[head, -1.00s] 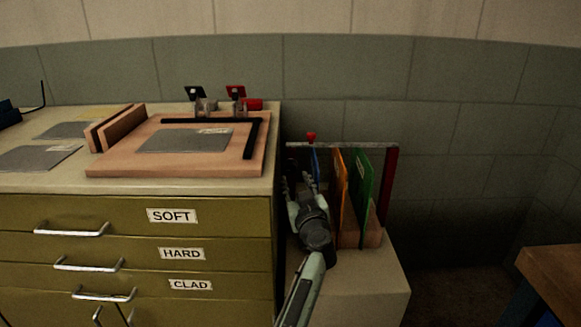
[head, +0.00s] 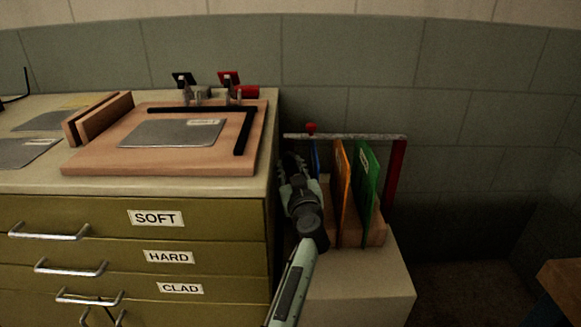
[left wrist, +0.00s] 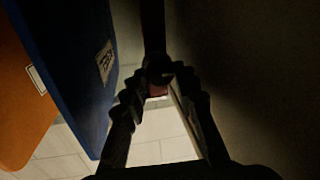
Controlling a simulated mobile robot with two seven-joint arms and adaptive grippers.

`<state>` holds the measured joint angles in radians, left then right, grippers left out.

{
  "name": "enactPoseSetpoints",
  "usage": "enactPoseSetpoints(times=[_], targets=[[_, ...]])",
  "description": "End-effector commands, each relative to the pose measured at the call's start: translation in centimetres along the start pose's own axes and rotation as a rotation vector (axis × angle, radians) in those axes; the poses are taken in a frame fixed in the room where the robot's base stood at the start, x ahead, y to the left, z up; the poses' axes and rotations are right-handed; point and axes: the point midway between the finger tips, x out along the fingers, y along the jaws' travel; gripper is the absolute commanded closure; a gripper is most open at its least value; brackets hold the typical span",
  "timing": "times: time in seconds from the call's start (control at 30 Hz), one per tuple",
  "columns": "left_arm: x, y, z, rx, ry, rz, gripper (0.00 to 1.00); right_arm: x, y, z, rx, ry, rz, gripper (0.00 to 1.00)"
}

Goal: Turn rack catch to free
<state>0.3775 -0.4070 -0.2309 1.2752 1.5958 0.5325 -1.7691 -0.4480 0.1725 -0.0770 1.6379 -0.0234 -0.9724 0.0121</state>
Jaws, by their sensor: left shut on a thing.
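The rack (head: 395,178) stands right of the drawer cabinet, with red end posts and a pale bar (head: 360,137) across its top. A red knob (head: 311,128) sits at the bar's left end, above my fingertips. My left gripper (head: 292,162) is at the rack's left end. In the left wrist view its fingers (left wrist: 159,80) meet on a small dark rounded piece, apparently the rack catch (left wrist: 157,68), in front of a dark red post (left wrist: 153,25). The fingers hide much of it, so I cannot tell which way it is turned. My right gripper is not in view.
Blue (left wrist: 75,60), orange (head: 342,190) and green (head: 366,190) panels stand upright in the rack, close beside my left gripper. The cabinet (head: 225,232) is close on the left. A wooden board (head: 80,165) with a grey sheet (head: 172,133) lies on it.

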Motion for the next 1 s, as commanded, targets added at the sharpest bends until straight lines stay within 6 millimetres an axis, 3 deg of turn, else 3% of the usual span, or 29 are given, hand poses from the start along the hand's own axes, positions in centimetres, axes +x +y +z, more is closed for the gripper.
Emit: enactPoseSetpoints(times=[0.2, 0.53, 0.8, 1.0], targets=[[0.0, 0.0, 0.0, 0.0, 0.0, 0.0, 1.0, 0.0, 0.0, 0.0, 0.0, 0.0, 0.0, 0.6], [0.0, 0.0, -0.2, -0.068, -0.012, -0.002, 1.0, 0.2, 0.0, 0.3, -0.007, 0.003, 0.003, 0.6], [0.1, -0.1, -0.2, -0.25, -0.043, -0.008, 1.0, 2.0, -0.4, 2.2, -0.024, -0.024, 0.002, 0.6], [0.1, -0.1, -0.3, -0.397, -0.069, -0.012, 1.0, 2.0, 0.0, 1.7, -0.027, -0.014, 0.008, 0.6]])
